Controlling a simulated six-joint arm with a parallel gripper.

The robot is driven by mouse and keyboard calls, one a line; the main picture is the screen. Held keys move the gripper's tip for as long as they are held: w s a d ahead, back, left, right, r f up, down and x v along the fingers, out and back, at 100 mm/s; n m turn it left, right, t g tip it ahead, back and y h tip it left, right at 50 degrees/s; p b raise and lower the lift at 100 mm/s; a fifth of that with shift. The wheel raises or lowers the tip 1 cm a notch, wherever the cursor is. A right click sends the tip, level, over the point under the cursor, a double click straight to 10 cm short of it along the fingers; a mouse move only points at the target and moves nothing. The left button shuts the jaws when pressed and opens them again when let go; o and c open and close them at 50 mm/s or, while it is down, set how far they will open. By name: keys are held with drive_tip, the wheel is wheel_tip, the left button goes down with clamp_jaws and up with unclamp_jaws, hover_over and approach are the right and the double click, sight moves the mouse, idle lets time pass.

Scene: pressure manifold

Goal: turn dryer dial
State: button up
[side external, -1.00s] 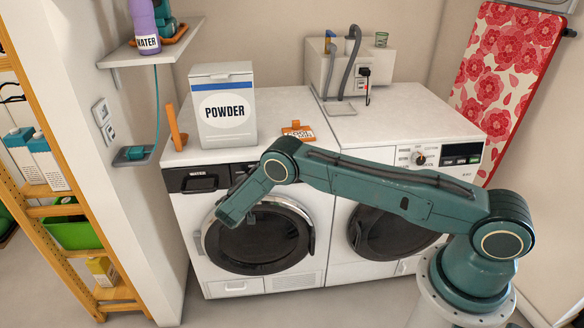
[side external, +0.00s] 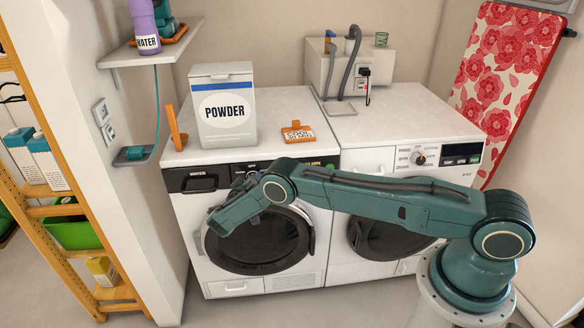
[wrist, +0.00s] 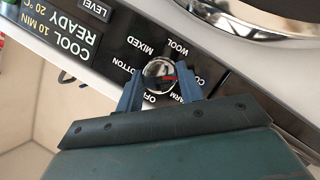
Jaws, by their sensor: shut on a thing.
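The dryer dial (wrist: 160,70) is a round, shiny metal knob on the black panel of the left machine, seen in the wrist view. The labels OFF, COTTON, MIXED, WOOL and WARM stand around it. My gripper (wrist: 158,80) has its two blue fingers on either side of the dial, shut on it. The exact pointer setting is hard to read. In the side view the dryer (side external: 270,283) is the left white machine with a round dark door. My arm hides the dial and fingers there.
The panel display (wrist: 72,35) reads COOL 10 MIN, READY 20 °C. A shelf rack (side external: 60,210) is at left.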

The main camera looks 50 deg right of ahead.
drive_tip(key=o, duration=1)
drive_tip(key=shift+a, duration=0.15)
drive_tip(key=v, duration=1.3)
drive_tip(key=shift+s+a, duration=0.2)
drive_tip(key=shift+r, duration=0.25)
